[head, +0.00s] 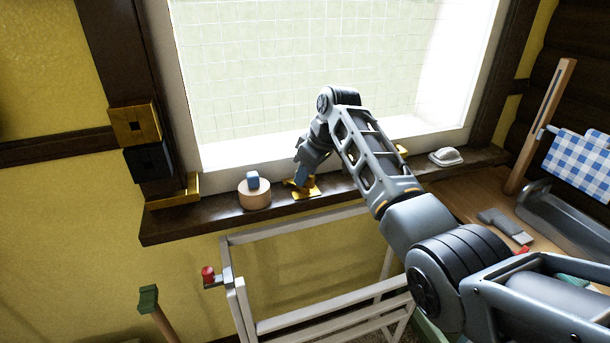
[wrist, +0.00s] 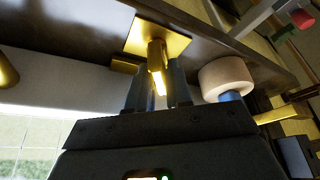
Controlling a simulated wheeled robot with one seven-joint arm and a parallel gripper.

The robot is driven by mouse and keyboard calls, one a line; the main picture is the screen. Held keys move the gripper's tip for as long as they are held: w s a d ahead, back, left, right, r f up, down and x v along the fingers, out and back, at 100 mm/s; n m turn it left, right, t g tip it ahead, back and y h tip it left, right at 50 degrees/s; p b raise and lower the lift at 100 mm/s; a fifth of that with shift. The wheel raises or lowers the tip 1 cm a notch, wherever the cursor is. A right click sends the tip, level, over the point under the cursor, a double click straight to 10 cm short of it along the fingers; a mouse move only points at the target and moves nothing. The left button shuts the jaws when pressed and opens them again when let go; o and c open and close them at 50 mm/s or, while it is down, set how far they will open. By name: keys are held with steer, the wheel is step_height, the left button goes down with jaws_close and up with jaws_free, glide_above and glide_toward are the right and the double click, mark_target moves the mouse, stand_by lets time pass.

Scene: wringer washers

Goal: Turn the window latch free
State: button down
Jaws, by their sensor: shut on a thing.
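The window latch (head: 313,190) is brass, with a flat plate fixed at the dark sill below the window and a short knob standing out from it. In the wrist view the latch's square plate (wrist: 172,39) is at the top middle, and its knob runs down between my fingers. My gripper (head: 300,181) reaches down to the latch from above in the head view. In the wrist view my gripper (wrist: 158,82) is shut on the latch knob, one finger on each side. The window (head: 310,70) is behind. My gripper hides part of the latch in the head view.
A round wooden block (head: 254,195) with a blue top stands close left of the latch on the sill (head: 215,220). A white object (head: 446,157) lies farther right. A white rack (head: 300,322) stands below. Brass and black blocks (head: 135,123) are at the left frame.

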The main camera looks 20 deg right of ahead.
steer(key=n+b, duration=0.1)
steer(key=n, duration=0.1)
steer(key=n+g+y+b, duration=0.1)
steer(key=n+b, duration=0.1)
steer(key=n, duration=0.1)
steer(key=shift+f+n+g, duration=0.15)
steer(key=shift+n+g, duration=0.15)
steer(key=n+b, duration=0.2)
steer(key=n+g+b, duration=0.1)
steer(key=b, duration=0.1)
steer(key=shift+n+g+y, duration=0.3)
steer(key=shift+n, duration=0.1)
steer(key=shift+n+g+b, duration=0.3)
steer(key=shift+n+b, duration=0.5)
steer(key=shift+b, duration=0.05)
steer(key=shift+r, duration=0.2)
steer(key=c, duration=1.1)
jaws_free()
steer(key=b+v, duration=0.1)
steer(key=v, duration=0.6)
steer(key=shift+d+r, duration=0.2)
steer(key=shift+r, duration=0.15)
